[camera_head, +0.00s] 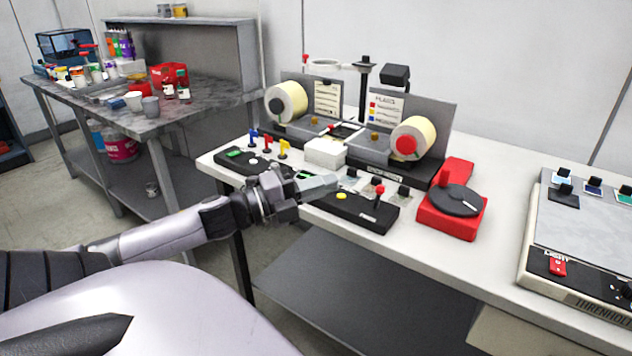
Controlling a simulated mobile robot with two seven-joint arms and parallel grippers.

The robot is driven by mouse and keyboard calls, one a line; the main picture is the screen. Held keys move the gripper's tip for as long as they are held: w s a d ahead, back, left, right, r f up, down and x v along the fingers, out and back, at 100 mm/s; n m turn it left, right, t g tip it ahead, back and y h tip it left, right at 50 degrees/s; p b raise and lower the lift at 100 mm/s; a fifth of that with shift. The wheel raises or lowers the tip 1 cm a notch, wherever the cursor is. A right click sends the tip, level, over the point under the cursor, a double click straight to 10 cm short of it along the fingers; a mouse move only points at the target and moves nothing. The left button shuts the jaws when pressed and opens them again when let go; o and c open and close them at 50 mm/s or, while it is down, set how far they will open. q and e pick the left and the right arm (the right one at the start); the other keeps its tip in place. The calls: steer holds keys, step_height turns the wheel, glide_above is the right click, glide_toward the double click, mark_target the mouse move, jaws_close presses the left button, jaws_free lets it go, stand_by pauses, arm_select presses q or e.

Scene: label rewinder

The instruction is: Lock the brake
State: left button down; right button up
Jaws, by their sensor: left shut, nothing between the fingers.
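The label rewinder stands on a white table, with a cream label roll (291,102) on its left side and another cream roll with a red hub (411,136) on its right. A black control panel (372,212) with a yellow button and a red knob lies in front. A second black panel (240,160) with blue, red and yellow levers lies to the left. I cannot tell which part is the brake. My left gripper (332,183) is shut and empty, over the near left end of the front panel, hiding part of it. I cannot tell whether it touches the panel. My right gripper is out of view.
A red unit with a black disc (453,209) stands right of the front panel. A white box (325,152) sits behind my gripper. A grey-topped machine (589,241) fills the table's right end. A grey bench (205,104) with cups and bottles stands at the left.

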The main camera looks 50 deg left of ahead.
arm_select(q)
steer(key=shift+s+a+r, duration=0.25)
steer(key=shift+s, duration=0.3)
steer(key=shift+f, duration=0.1)
steer(key=s+d+f+n+g+y, duration=0.1)
steer(key=s+d+f+n+y, duration=0.15)
steer(key=f+n, duration=0.55)
steer(key=s+d+f+n+g+y, duration=0.1)
steer(key=s+f+n+g+y, duration=0.25)
steer(key=f, duration=0.75)
steer(key=s+d+f+n+g, duration=0.1)
steer(key=s+d+f+n, duration=0.1)
steer(key=d, duration=0.4)
steer(key=s+d+f+n+g+h, duration=0.1)
steer(key=s+d+f+n, duration=0.1)
steer(key=d+f+n, duration=0.2)
steer(key=s+d+f+n+g, duration=0.1)
steer(key=s+d+f+n, duration=0.1)
steer(key=d+f, duration=0.4)
steer(key=shift+d+f+n, duration=0.35)
steer(key=shift+d+n, duration=0.2)
steer(key=shift+d, duration=0.3)
steer(key=shift+s, duration=0.1)
